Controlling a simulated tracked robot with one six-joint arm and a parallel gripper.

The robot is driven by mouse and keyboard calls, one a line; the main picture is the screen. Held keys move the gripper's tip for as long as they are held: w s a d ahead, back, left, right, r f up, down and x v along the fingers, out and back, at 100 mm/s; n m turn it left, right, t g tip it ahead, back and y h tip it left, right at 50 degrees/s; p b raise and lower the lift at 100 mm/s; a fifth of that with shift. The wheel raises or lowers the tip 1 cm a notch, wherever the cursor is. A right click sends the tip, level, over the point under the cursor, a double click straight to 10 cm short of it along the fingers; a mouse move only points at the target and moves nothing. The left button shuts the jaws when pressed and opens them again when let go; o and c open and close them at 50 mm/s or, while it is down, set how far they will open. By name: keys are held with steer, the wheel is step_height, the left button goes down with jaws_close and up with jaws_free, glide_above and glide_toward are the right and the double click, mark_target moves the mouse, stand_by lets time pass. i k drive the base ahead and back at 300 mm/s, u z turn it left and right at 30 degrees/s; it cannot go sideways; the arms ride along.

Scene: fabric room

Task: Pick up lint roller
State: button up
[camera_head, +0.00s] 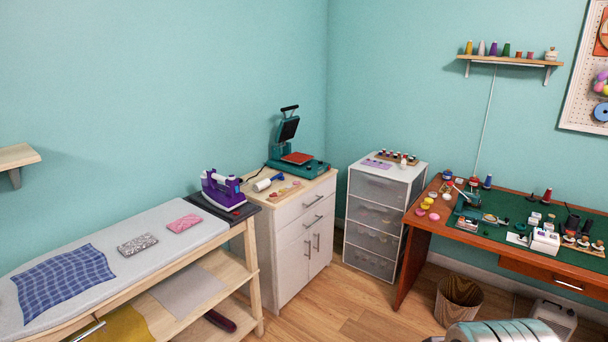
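The lint roller (264,184) is a small white cylinder with a blue handle. It lies on the wooden top of the white cabinet, in front of the heat press and to the right of the purple iron. My gripper is not visible in the head view. Only a grey, ribbed part at the bottom right edge shows, and I cannot tell what it is.
The purple iron (222,190) stands at the end of the ironing table (120,280). A teal heat press (300,163) sits behind the roller on the white cabinet (285,245). A drawer unit (372,225) and a cluttered desk (416,243) stand right. Wooden floor (350,315) is open in front.

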mark_target(279, 176)
steer(key=i, duration=3.5)
steer(key=u, duration=2.3)
